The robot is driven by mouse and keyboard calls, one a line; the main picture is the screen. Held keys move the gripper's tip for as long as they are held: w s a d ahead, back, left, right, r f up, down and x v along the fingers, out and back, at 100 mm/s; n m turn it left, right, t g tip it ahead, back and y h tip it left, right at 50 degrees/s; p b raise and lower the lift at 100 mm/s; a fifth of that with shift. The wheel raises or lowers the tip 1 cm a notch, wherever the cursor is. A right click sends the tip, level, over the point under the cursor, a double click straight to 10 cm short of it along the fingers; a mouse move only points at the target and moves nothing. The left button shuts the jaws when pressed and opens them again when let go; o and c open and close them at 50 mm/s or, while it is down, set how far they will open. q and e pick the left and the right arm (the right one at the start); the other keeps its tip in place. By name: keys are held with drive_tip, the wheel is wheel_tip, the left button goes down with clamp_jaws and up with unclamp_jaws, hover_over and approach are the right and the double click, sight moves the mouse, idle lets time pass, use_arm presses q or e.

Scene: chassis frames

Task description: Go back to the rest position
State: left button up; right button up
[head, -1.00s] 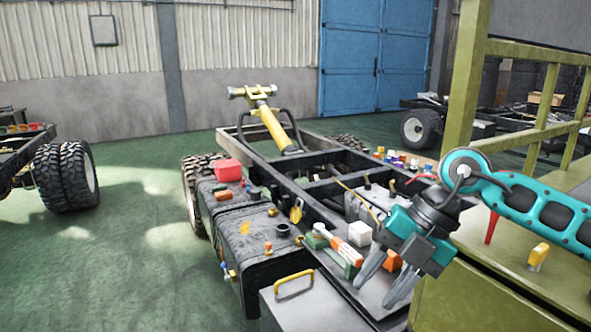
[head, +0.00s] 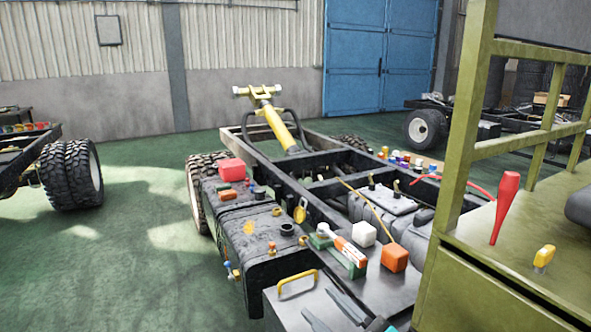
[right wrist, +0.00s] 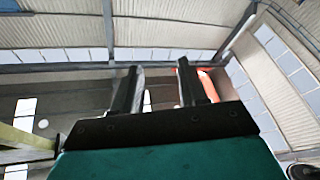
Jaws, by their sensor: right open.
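My right gripper (head: 330,305) shows only in part at the bottom edge of the head view, with its grey fingers over the grey box top. In the right wrist view its two dark fingers (right wrist: 157,88) stand apart with nothing between them. That view looks up at walls and roof, so the gripper is clear of any object there. Most of the right arm is out of the head view. My left gripper is in neither view.
A truck chassis (head: 331,186) fills the middle, with a red box (head: 231,170), an orange block (head: 394,257) and a white block (head: 363,233) on it. An olive railing (head: 462,130) and cabinet stand at right, bearing a red tool (head: 505,205). Green floor is free at left.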

drive_tip(key=s+d+f+m+g+h, duration=0.1)
drive_tip(key=s+d+f+m+h, duration=0.2)
drive_tip(key=f, duration=0.5)
drive_tip(key=s+d+f+m+g+h, duration=0.2)
drive_tip(key=s+d+f+m+h, duration=0.2)
drive_tip(key=f, duration=0.5)
drive_tip(key=s+d+f+m+g+h, duration=0.1)
drive_tip(key=s+d+f+m+h, duration=0.3)
drive_tip(key=s+d+f+h, duration=0.1)
wheel_tip(320, 180, down, 4)
drive_tip(key=shift+s+d+r+g+h, duration=0.25)
drive_tip(key=shift+s+d+g+h, duration=0.2)
drive_tip(key=shift+s, duration=0.7)
